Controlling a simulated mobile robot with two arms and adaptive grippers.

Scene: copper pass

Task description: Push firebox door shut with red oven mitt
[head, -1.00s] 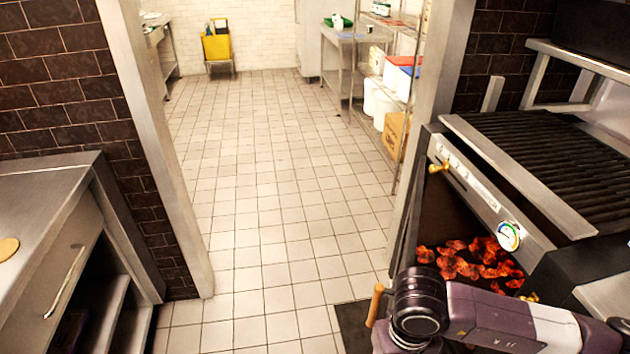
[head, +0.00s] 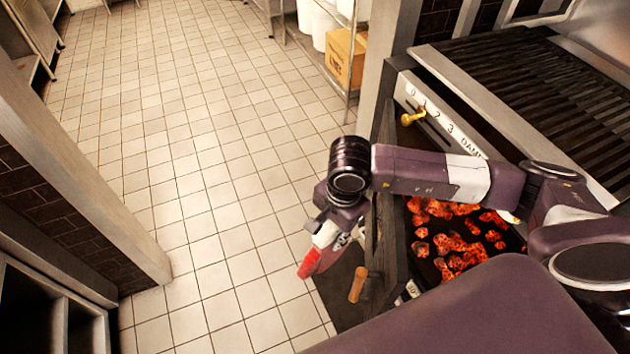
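The firebox door (head: 393,245) stands open, a dark panel swung out at the left side of the oven front. Its wooden handle (head: 358,285) is on the side facing the aisle. Glowing coals (head: 455,240) show in the open firebox. My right arm reaches across above the door. My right gripper (head: 322,245) hangs on the aisle side of the door, up and left of the handle, apparently apart from it. A red piece, apparently the red oven mitt (head: 310,262), sticks out of the gripper. The fingers are mostly hidden. My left gripper is out of view.
A ridged grill top (head: 540,95) lies above the firebox, with a brass knob (head: 412,117) on the front panel. A dark mat (head: 340,290) lies below the door. The tiled floor (head: 200,180) to the left is clear. A cardboard box (head: 345,58) sits on the back shelf.

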